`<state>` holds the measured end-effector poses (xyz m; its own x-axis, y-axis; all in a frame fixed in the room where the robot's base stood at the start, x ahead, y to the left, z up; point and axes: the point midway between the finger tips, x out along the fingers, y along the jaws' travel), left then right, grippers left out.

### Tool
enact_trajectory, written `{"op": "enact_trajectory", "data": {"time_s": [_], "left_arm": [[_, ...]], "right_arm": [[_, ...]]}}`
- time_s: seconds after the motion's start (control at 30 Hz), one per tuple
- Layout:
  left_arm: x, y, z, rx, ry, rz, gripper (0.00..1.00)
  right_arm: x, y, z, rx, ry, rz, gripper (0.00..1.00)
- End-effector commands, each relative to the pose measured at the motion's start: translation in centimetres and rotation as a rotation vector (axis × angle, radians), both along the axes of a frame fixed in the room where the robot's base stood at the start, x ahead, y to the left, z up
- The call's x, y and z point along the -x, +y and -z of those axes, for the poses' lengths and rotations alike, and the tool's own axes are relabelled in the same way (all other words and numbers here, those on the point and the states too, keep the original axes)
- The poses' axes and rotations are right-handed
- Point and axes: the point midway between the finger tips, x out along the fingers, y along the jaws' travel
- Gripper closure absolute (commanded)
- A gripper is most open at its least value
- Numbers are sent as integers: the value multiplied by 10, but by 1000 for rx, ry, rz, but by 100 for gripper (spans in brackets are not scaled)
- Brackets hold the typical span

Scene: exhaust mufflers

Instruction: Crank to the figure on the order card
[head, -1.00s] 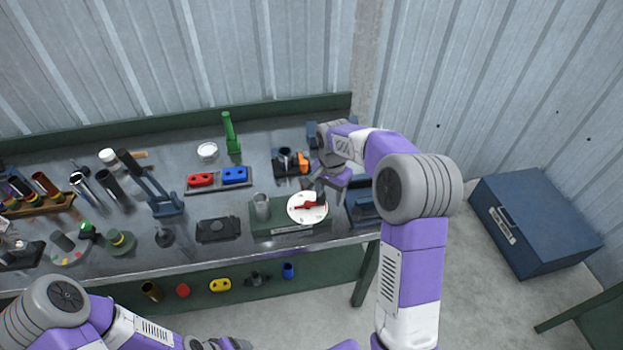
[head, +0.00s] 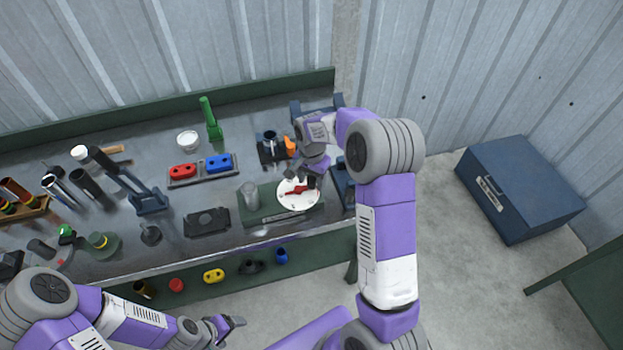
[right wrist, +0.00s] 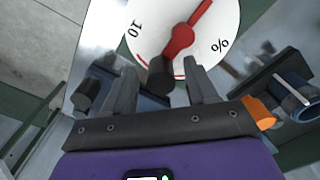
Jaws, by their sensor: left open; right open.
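A white dial (head: 291,203) with a red pointer sits on a dark green base (head: 262,207) near the bench's front edge. In the right wrist view the dial face (right wrist: 143,40) shows "10" and "%", and the red crank arm (right wrist: 182,37) crosses it. A dark knob (right wrist: 160,76) lies between the fingers of my right gripper (right wrist: 161,66), which is open around it; contact cannot be told. In the head view my right gripper (head: 302,180) is over the dial. My left gripper (head: 232,325) is open and empty in front of the bench. I cannot make out an order card.
A clear cylinder (head: 249,194) stands on the base beside the dial. A black plate (head: 207,222) lies left of it. A holder with red and blue blocks (head: 201,171), a green upright part (head: 211,120) and a white bowl (head: 187,140) are behind. A blue chest (head: 520,190) stands right.

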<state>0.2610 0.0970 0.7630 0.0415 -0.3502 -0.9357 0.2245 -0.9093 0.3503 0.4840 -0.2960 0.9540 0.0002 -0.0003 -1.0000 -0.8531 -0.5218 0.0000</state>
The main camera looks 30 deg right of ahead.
Motion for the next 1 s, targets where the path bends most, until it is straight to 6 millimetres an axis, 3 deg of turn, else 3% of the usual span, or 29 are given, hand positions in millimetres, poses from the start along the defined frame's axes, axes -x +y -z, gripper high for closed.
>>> {"op": "enact_trajectory", "data": {"time_s": [0.17, 0.53, 1.0], "left_arm": [[0, 0, 0, 0, 0, 0, 20], [0, 0, 0, 0, 0, 0, 20], [0, 0, -4, 0, 0, 0, 20]], "right_arm": [[0, 0, 0, 0, 0, 0, 44], [0, 0, -1, 0, 0, 0, 99], [-6, -1, -1, 0, 0, -132, 99]]}}
